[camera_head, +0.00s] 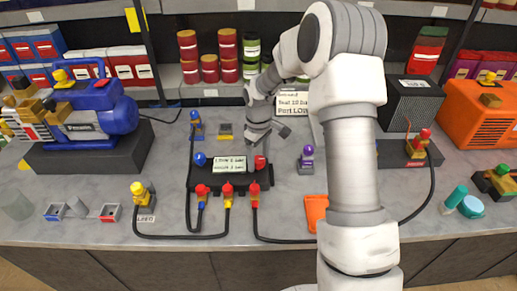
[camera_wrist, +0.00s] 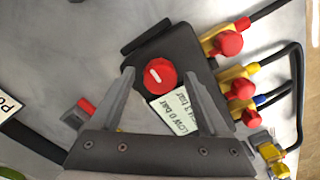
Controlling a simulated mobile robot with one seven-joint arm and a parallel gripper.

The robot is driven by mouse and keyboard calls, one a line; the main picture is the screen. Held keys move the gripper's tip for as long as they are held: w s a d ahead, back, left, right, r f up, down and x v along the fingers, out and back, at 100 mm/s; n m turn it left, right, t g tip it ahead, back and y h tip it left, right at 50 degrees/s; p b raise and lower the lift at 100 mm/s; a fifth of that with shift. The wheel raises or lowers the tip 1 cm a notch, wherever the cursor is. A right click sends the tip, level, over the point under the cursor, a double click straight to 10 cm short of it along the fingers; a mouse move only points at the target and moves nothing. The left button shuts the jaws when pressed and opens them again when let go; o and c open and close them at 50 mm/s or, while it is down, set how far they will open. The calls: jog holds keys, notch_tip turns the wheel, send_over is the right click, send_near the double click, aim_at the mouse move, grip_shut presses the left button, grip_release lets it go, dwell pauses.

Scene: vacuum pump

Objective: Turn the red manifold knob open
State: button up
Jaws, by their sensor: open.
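The black manifold (camera_head: 231,180) lies on the grey bench, with a blue knob (camera_head: 200,159) at its left and the red manifold knob (camera_head: 260,162) at its right. White labels (camera_head: 229,164) sit between the knobs. In the wrist view, the round red knob (camera_wrist: 160,74) has a white line slanting across its face. My gripper (camera_head: 261,148) is over the manifold's right end, pointing down. In the wrist view, my open gripper (camera_wrist: 159,76) has one fingertip on each side of the red knob. I cannot tell whether either finger touches it.
Several red-handled valves (camera_head: 227,190) with black hoses stand along the manifold's front edge. A purple-topped fitting (camera_head: 307,158) stands to the right, near an orange tray (camera_head: 315,209). A blue pump (camera_head: 100,110) is at the left. Bare bench lies left of the manifold.

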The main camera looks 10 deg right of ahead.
aim_at(259, 159)
notch_tip(259, 159, up, 17)
jog(key=shift+r+p, duration=0.15)
jog(key=shift+p, duration=0.25)
jog(key=s+r+m+t, duration=0.3)
jog(key=s+r+m, duration=0.1)
jog(key=s+r, duration=0.75)
jog(key=s+f+m+t, duration=0.2)
jog(key=s+m, duration=0.2)
jog(key=s, duration=1.3)
jog(key=shift+f+t, duration=0.3)
jog(key=shift+f, duration=0.1)
